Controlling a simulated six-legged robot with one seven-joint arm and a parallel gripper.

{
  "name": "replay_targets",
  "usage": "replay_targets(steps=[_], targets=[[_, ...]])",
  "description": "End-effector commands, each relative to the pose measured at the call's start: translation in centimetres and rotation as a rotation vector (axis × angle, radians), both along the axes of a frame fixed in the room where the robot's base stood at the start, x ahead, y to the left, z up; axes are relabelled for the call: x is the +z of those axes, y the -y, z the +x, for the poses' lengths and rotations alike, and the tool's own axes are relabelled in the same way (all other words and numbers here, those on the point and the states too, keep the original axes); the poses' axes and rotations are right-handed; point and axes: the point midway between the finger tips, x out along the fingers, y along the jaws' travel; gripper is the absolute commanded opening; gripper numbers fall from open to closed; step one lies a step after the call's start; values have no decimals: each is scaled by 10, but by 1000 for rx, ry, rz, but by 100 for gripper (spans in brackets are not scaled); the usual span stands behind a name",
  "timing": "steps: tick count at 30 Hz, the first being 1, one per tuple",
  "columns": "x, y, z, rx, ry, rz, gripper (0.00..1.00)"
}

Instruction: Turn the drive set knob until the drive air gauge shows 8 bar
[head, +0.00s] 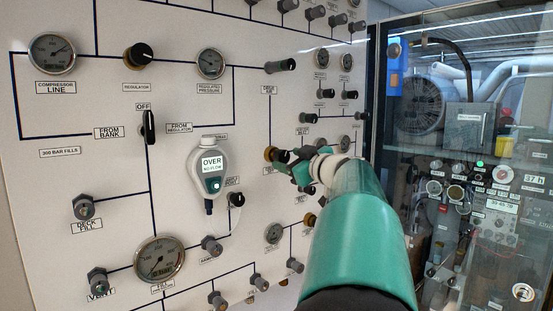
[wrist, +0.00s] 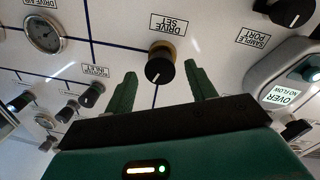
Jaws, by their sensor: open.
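The drive set knob (wrist: 159,66) is black on a brass base and sits below its upside-down "DRIVE SET" label in the wrist view. A white line marks its face. My gripper (wrist: 157,82) is open, with one green finger on each side of the knob and visible gaps between. In the head view my gripper (head: 305,168) is close to the panel by the brass-based knob (head: 273,156). The drive air gauge (wrist: 43,34) is at upper left in the wrist view, under a "DRIVE AIR" label. Its needle reading is too small to tell.
A white handheld meter (head: 209,165) reading "OVER" hangs left of my gripper, also at right in the wrist view (wrist: 290,75). The sample port knob (wrist: 291,12) is at upper right. Other small knobs (wrist: 91,95) stick out nearby. A glass cabinet (head: 465,150) stands at right.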

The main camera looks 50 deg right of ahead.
Motion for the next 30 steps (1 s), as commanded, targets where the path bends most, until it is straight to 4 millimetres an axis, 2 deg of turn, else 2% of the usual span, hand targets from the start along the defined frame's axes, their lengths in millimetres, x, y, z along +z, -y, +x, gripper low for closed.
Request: replay_targets(steps=[3,6,16,17,23,30], targets=[[-1,6,18,2,0,1,56],[0,8,26,3,0,0,56],[0,10,31,2,0,1,56],[0,10,31,2,0,1,52],[0,9,31,2,0,1,12],[0,9,31,4,1,9,12]])
